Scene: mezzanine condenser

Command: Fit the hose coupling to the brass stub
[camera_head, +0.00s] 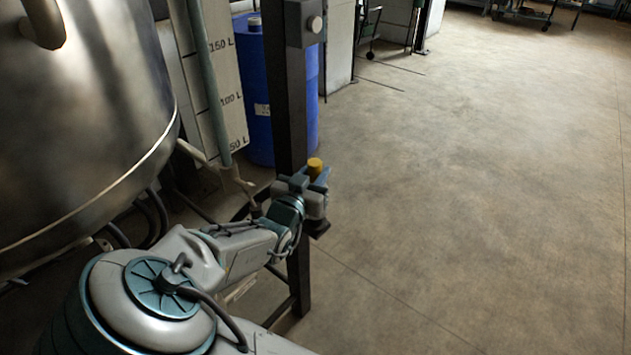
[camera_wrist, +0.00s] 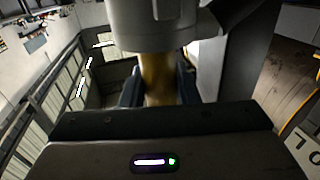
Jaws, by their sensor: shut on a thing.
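My gripper (camera_head: 312,182) is in the lower middle of the head view, in front of a dark post. It is shut on a yellow-brass cylinder, which I take for the hose coupling (camera_head: 315,165). The coupling's rounded end stands up above the jaws. In the wrist view the coupling (camera_wrist: 157,75) runs between the two dark blue fingers. A wide grey cylindrical body (camera_wrist: 155,25) covers its upper end there; I cannot tell whether the two are joined. I cannot make out the brass stub in either view.
The dark post (camera_head: 290,100) stands close behind my gripper and carries a grey box (camera_head: 306,24) with a round knob. A large steel tank (camera_head: 80,120) fills the left. A blue drum (camera_head: 262,125) and a litre-marked panel (camera_head: 222,75) stand behind. Floor at right is clear.

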